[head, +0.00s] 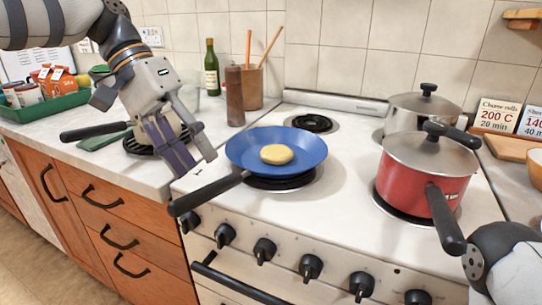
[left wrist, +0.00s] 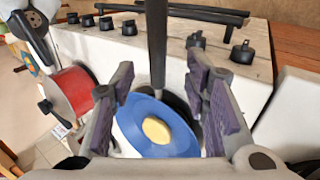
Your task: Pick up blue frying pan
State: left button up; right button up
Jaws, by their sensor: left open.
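The blue frying pan (head: 243,151) sits on the front left burner of the stove, with a round yellow pancake (head: 276,154) in it. Its black handle (head: 208,193) points to the front left, over the stove's front edge. My left gripper (head: 197,163) is open and empty, above and just left of the handle. In the left wrist view the pan (left wrist: 142,111) lies beyond the open fingers, and its handle (left wrist: 157,45) shows between them in the picture. No contact is visible. My right arm shows at the lower right, but its gripper is not seen.
A red pot (head: 408,184) with a lid stands on the front right burner, and a steel pot (head: 425,107) behind it. Another black handle (head: 95,131) shows on the left counter behind my gripper. A pepper mill (head: 234,95) and utensil pot (head: 252,88) stand behind the pan.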

aim_at(213, 183)
pick_arm(q)
jog(key=x, duration=0.4)
jog(key=s+x, duration=0.1)
jog(key=x, duration=0.2)
jog(key=shift+w+r+p, duration=0.1)
jog(key=shift+p, duration=0.2)
grip_shut()
jog(key=shift+w+r, duration=0.1)
